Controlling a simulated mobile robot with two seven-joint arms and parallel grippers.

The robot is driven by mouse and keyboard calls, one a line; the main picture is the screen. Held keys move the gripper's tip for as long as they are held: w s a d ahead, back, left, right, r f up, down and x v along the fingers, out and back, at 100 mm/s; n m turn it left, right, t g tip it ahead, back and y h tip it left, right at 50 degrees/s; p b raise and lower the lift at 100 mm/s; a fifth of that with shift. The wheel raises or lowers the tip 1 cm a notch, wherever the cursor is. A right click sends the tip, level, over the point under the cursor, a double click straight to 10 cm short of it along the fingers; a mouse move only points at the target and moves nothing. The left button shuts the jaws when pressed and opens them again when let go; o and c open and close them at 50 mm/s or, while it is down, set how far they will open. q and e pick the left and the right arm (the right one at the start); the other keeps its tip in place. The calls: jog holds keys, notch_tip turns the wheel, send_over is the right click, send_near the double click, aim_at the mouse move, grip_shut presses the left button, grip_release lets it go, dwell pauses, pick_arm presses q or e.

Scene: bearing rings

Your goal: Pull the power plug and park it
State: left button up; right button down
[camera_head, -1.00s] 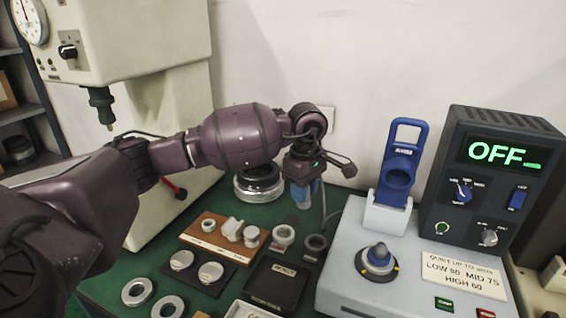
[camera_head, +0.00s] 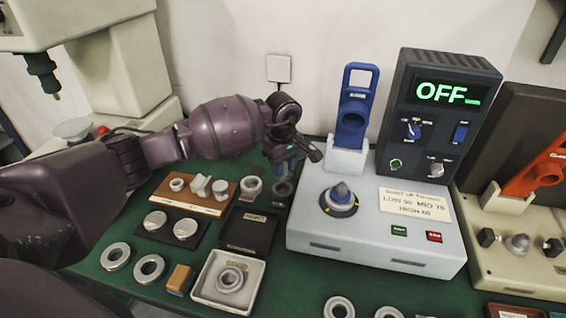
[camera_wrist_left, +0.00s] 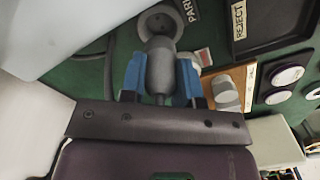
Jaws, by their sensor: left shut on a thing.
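My left gripper (camera_head: 284,166) reaches over the green bench, left of the grey heater unit. In the left wrist view its blue fingers (camera_wrist_left: 160,80) are shut on the grey power plug (camera_wrist_left: 160,62). The plug's far end is at a round grey park holder (camera_wrist_left: 160,20), next to a label that reads PARK (camera_wrist_left: 190,9). The holder also shows just below the gripper in the head view (camera_head: 283,190). I cannot tell whether the plug touches or sits in it. A grey cable (camera_wrist_left: 95,48) runs at the left of the wrist view. My right gripper is out of view.
The heater unit (camera_head: 300,237) stands close on the right, with a blue tool (camera_head: 352,118) upright and a display reading OFF (camera_head: 446,93). A wall plate (camera_head: 279,68) is behind. Rings, a wooden block (camera_head: 205,205) and a dark tray (camera_head: 247,245) crowd the bench at left.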

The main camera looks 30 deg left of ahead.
aim_at(283, 179)
pick_arm(q)
notch_tip(283, 179, down, 4)
jog(key=shift+r+b, duration=0.25)
jog(key=shift+b, duration=0.3)
jog(key=shift+f, duration=0.6)
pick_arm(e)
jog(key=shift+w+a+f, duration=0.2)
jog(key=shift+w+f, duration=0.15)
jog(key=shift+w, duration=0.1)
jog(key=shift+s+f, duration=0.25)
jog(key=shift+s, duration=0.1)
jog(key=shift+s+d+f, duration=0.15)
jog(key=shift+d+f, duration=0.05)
pick_arm(q)
jog(key=shift+b, duration=0.3)
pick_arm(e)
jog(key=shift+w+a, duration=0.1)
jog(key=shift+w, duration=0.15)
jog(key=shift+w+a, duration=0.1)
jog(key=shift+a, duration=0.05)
pick_arm(q)
jog(key=shift+f, duration=0.15)
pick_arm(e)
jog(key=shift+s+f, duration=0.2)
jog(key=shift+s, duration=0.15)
